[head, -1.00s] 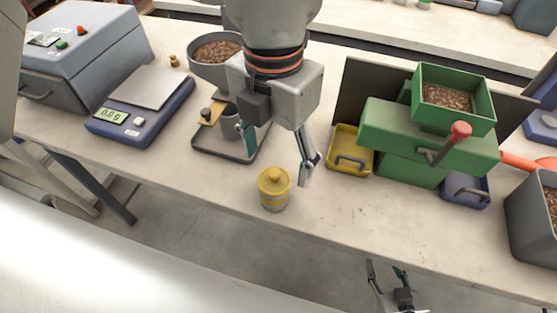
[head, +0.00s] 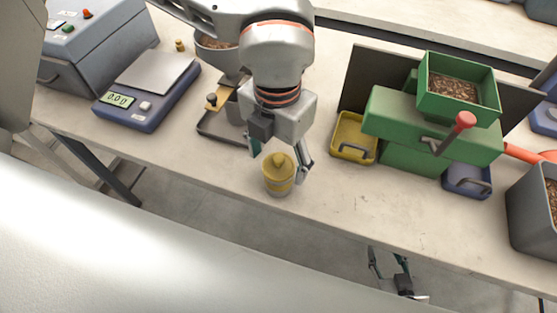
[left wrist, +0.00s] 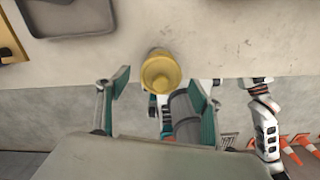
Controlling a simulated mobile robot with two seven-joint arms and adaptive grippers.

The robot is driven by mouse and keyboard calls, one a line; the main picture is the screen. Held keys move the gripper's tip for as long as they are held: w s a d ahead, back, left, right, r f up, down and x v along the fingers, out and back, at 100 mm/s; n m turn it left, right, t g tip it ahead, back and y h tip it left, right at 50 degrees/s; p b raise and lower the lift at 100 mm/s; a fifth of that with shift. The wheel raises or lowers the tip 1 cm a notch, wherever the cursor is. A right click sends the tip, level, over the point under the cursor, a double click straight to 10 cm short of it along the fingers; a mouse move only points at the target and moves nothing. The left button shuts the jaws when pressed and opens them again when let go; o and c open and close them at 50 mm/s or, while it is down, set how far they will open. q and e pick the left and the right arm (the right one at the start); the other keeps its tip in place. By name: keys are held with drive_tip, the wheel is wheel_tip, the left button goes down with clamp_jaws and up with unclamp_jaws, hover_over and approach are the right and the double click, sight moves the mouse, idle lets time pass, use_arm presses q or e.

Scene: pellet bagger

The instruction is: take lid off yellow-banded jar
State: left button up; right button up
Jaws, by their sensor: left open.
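The yellow-banded jar (head: 279,188) stands upright near the front edge of the bench. Its yellow knobbed lid (head: 278,163) is on it. The lid also shows from above in the left wrist view (left wrist: 160,72). My left gripper (head: 279,162) is open over the jar, one finger close to the lid's right side; the other is partly hidden behind the lid. In the left wrist view the open fingers (left wrist: 158,90) are on either side of the lid, which lies towards their far end. I cannot tell whether they touch it. My right gripper (head: 385,255) is open and empty, beyond the bench's front edge.
A grey tray (head: 215,128) is left of the jar, and a scale (head: 140,105) further left. A yellow bin (head: 352,140) and green machine (head: 420,125) stand to the right. The bench (head: 345,195) is clear right of the jar.

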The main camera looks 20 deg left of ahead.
sight(278, 158)
use_arm(q)
drive_tip(key=c, duration=0.9)
drive_tip(key=shift+r, duration=0.1)
wheel_tip(278, 158, up, 20)
